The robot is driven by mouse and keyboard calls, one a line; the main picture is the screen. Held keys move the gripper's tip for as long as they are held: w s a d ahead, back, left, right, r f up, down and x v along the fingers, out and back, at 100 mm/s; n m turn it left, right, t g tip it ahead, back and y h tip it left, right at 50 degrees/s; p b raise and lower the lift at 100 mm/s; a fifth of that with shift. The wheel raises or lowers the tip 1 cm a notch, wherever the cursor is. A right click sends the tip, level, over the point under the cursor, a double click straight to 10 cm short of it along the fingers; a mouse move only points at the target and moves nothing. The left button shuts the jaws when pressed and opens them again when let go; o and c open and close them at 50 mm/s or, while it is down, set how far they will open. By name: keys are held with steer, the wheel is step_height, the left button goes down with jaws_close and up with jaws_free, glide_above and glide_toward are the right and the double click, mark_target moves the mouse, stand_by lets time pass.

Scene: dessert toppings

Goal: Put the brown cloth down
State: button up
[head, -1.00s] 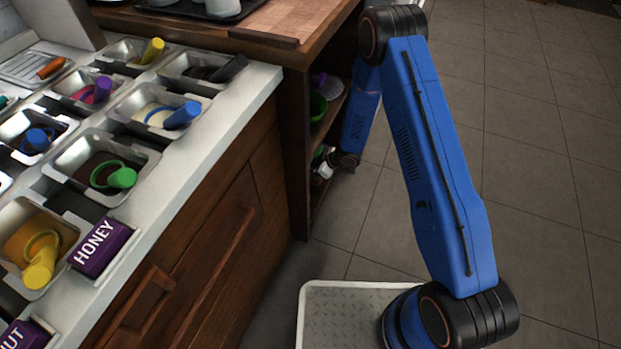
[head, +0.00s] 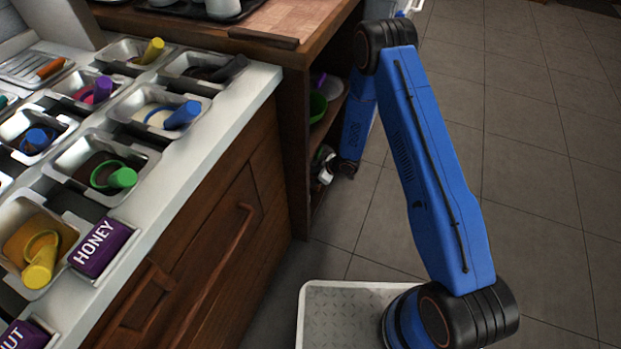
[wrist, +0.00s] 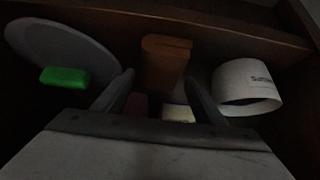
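A brown folded-looking piece (wrist: 165,62), likely the brown cloth, is in the dark shelf space in the wrist view. It lies just beyond and between the fingertips of my gripper (wrist: 159,80). The fingers stand apart, and a gap shows between the left finger and the brown piece. I see no finger clearly pressing on it. In the head view my gripper is not clearly visible; my blue arm reaches toward the open side of the wooden counter (head: 292,150).
In the wrist view, a grey plate (wrist: 60,45), a green block (wrist: 65,77) and a white labelled roll (wrist: 245,88) surround the brown piece. A pale yellow item (wrist: 178,113) lies between the fingers. A green bowl (head: 318,106) sits on a shelf in the head view.

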steer(key=shift+r, duration=0.15)
steer(key=v, duration=1.2)
